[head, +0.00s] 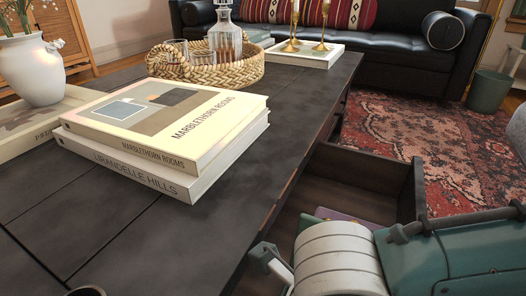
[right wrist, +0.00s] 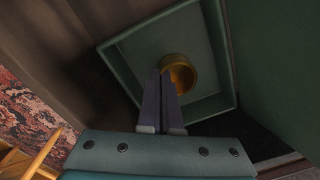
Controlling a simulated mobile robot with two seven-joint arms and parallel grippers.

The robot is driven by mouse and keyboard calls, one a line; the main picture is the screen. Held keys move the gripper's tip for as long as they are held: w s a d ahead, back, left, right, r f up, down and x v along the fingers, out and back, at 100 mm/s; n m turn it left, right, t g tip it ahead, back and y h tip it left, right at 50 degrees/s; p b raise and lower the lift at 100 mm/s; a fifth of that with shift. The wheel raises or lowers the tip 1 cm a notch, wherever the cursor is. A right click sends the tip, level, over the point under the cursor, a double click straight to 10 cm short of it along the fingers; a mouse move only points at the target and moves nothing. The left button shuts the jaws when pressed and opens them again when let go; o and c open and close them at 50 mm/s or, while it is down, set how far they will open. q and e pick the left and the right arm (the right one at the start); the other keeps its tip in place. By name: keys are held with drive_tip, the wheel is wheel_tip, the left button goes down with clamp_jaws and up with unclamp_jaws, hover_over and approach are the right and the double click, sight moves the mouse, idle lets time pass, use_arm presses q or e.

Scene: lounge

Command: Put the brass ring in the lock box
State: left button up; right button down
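In the right wrist view, a gold-coloured brass ring (right wrist: 190,68) shows at the tips of my right gripper (right wrist: 162,74). The two dark fingers are close together, with the near wall of the ring between their tips. The ring is over the inside of an open green box (right wrist: 118,62), which looks like the lock box. I cannot tell whether the ring touches its floor. My left gripper is not in view.
The open drawer (head: 365,165) juts from the dark coffee table (head: 300,95), with a purple item (head: 335,213) inside. Stacked books (head: 165,125), a woven tray (head: 245,72) and a white vase (head: 35,70) stand on the table. A red rug (head: 430,140) lies beyond.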

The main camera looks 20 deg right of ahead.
drive_tip(key=c, duration=1.5)
unclamp_jaws()
drive_tip(key=o, duration=0.4)
